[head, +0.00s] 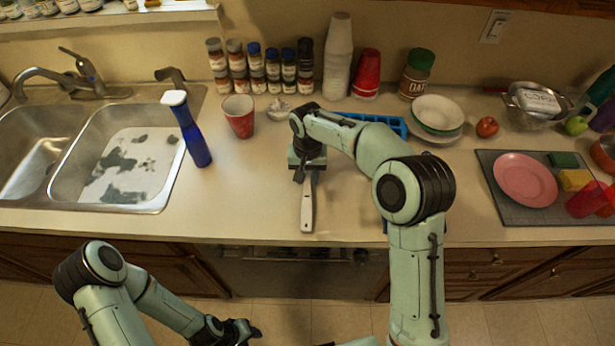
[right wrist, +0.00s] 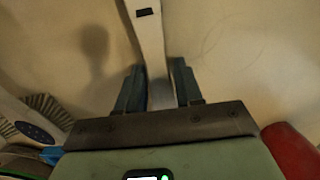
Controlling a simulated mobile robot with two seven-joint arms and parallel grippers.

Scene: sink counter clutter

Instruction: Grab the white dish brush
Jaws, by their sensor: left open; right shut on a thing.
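The white dish brush (head: 307,207) lies along the counter with its long white handle toward the front edge. Its head is hidden under my right gripper and arm. My right gripper (head: 307,172) points down over the brush and is shut on its handle. In the right wrist view the white handle (right wrist: 149,45) runs between the two fingers of the right gripper (right wrist: 157,85). My left gripper (head: 245,331) is open and empty, low in front of the cabinets, well away from the brush.
A blue bottle (head: 192,130) and a red cup (head: 239,116) stand left of the brush, near the sink (head: 115,160). A blue tray (head: 375,124) and bowls (head: 437,113) are behind my right arm. A grey mat (head: 497,199) holds a pink plate (head: 525,180).

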